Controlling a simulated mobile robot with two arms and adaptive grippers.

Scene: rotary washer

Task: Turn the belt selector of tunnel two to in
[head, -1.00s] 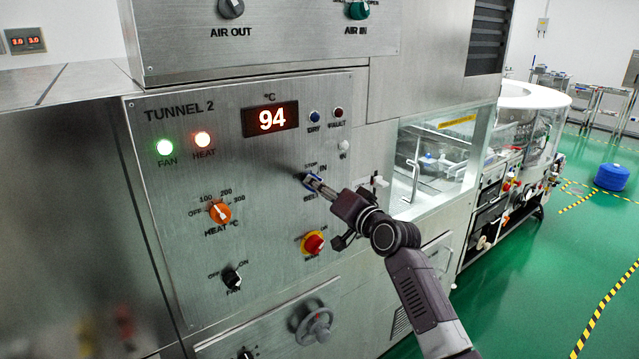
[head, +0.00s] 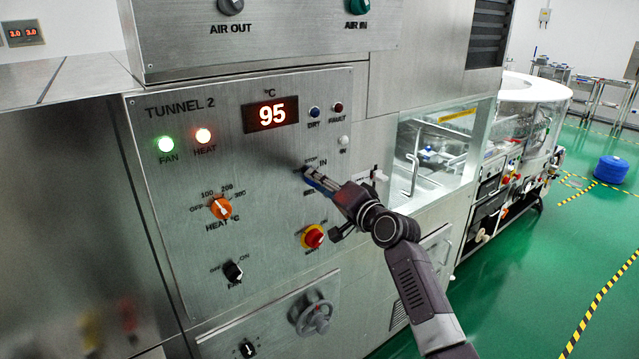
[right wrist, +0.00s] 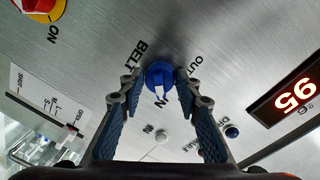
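The belt selector is a round blue knob (right wrist: 160,76) on the tunnel 2 panel (head: 170,255). In the right wrist view it sits between the fingertips of my right gripper (right wrist: 158,84). The fingers look open, one on each side of the knob; I cannot tell if either touches it. OUT and IN labels show around the knob, with BELT beside it; I cannot clearly read its pointer. In the head view my right gripper (head: 314,178) reaches in from the lower right and mostly covers the knob. My left gripper is not in view.
A red and yellow switch (head: 313,237) is just below my right gripper. An orange heat knob (head: 220,207) and black fan knob (head: 233,271) are to the left. The display (head: 270,115) reads 95. A glass-sided section (head: 435,150) lies to the right.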

